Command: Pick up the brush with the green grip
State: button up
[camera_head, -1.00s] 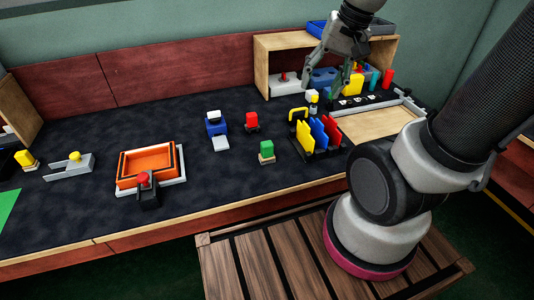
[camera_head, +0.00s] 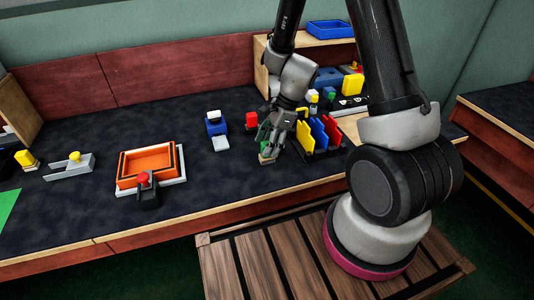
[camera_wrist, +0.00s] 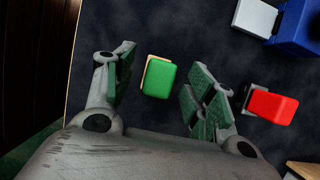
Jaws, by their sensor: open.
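The brush with the green grip shows in the wrist view as a green block (camera_wrist: 160,80) with a tan edge of its base beside it. It stands between the two fingers of my gripper (camera_wrist: 160,64), with a gap on each side. In the head view only the brush's tan base (camera_head: 267,159) shows clearly, and the fingers hide most of the green grip. My gripper (camera_head: 272,138) is open and empty, pointing down over the brush. I cannot tell the exact height of the fingertips above the mat.
A red-topped block (camera_wrist: 273,106) sits close beyond the right finger. A rack with yellow, blue and red plates (camera_head: 318,135) stands just right of my gripper. A blue item with a white top (camera_head: 215,123) and an orange tray (camera_head: 150,165) lie left. The mat between is clear.

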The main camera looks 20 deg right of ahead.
jog(key=x, duration=0.4)
jog(key=shift+a+f, duration=0.15)
jog(key=c, duration=1.2)
notch_tip(320, 180, up, 10)
jog(key=shift+r, duration=0.1)
jog(key=o, duration=0.6)
jog(key=c, duration=0.4)
